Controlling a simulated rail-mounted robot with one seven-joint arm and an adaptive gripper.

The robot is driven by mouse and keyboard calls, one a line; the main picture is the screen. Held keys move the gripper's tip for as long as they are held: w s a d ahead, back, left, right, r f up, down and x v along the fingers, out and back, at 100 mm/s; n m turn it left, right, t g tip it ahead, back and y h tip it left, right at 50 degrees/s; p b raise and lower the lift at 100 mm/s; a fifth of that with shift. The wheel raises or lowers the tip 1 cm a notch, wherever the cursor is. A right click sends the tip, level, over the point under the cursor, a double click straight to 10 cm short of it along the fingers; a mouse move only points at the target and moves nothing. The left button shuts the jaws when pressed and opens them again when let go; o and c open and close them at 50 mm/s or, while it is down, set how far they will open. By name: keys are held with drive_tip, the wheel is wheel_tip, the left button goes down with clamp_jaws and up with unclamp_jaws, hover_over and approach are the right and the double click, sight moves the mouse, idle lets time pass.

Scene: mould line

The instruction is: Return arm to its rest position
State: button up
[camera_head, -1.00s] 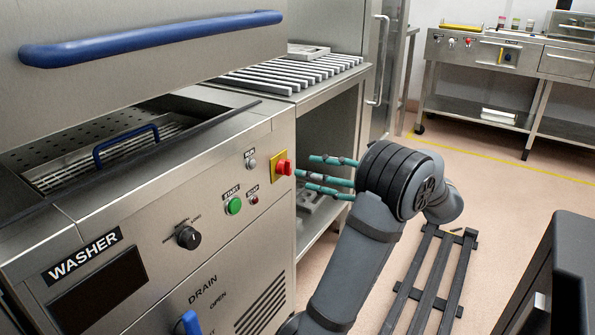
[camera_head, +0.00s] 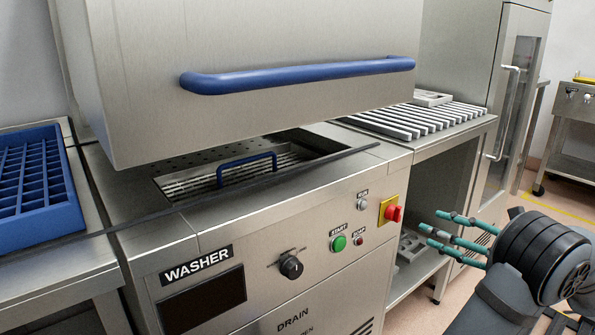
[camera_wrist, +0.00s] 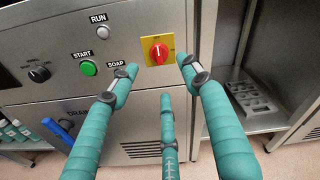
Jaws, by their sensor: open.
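My gripper (camera_head: 447,237) is at the right of the head view, in front of the washer's right edge. Its teal fingers are spread and hold nothing. In the wrist view the fingers (camera_wrist: 160,88) point towards the washer front, with the red knob on its yellow plate (camera_wrist: 158,51) beyond and between them. I cannot tell the exact gap, but no contact shows. My arm's dark wrist runs to the lower right corner of the head view.
The washer (camera_head: 225,225) stands in the middle with its hood (camera_head: 270,110) raised and a blue-handled basket (camera_head: 247,165) inside. A blue divided rack (camera_head: 40,190) is at left. A slatted shelf (camera_head: 425,118) and a tall cabinet (camera_head: 515,80) are at right.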

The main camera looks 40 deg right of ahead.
sight(400, 216)
drive_tip(key=w+f, duration=0.1)
drive_tip(key=w, duration=0.9)
drive_tip(key=shift+a, duration=0.25)
